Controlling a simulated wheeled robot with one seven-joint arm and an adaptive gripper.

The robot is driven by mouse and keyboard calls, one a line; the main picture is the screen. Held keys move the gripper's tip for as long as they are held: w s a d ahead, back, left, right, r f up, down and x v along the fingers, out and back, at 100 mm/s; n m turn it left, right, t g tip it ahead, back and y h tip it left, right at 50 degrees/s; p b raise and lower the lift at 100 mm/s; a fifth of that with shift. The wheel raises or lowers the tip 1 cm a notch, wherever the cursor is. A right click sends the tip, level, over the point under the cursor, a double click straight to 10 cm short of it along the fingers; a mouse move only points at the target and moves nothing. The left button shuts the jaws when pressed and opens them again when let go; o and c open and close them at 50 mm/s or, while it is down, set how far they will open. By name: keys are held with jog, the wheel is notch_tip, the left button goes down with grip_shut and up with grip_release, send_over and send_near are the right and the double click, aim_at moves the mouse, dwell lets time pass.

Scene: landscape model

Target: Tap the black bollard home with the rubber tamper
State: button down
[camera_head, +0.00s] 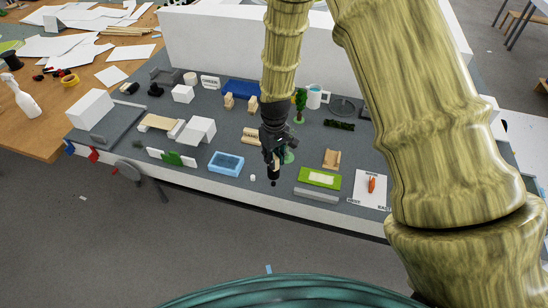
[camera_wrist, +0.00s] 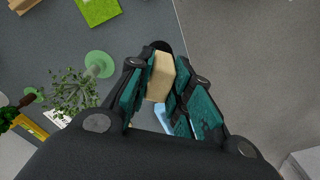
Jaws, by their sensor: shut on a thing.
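My gripper (camera_wrist: 158,88) is shut on the pale wooden handle of the rubber tamper (camera_wrist: 160,77). The tamper's black end (camera_wrist: 161,46) shows past the fingers in the wrist view. In the head view my gripper (camera_head: 275,154) is low over the front edge of the grey model board, with the tamper's black end (camera_head: 273,172) pointing down. A tiny black spot (camera_head: 273,184) shows just below it; it may be the bollard, but I cannot tell whether they touch. No bollard can be made out clearly in the wrist view.
A small tree on a green disc (camera_wrist: 99,64) stands close beside my gripper. A blue basin (camera_head: 227,163) and small white piece (camera_head: 252,178) lie to the left. A green plot (camera_head: 319,178) and white card (camera_head: 371,189) lie to the right. The board's front edge is close.

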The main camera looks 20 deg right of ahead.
notch_tip(320, 180, down, 5)
jog(key=b, duration=0.2)
jog(key=shift+f+b, duration=0.15)
jog(key=shift+b, duration=0.2)
jog(key=shift+r+p, duration=1.5)
jog(key=shift+r, duration=0.75)
jog(key=shift+r+p, duration=1.65)
jog(key=shift+r, duration=0.9)
jog(key=shift+f, duration=0.15)
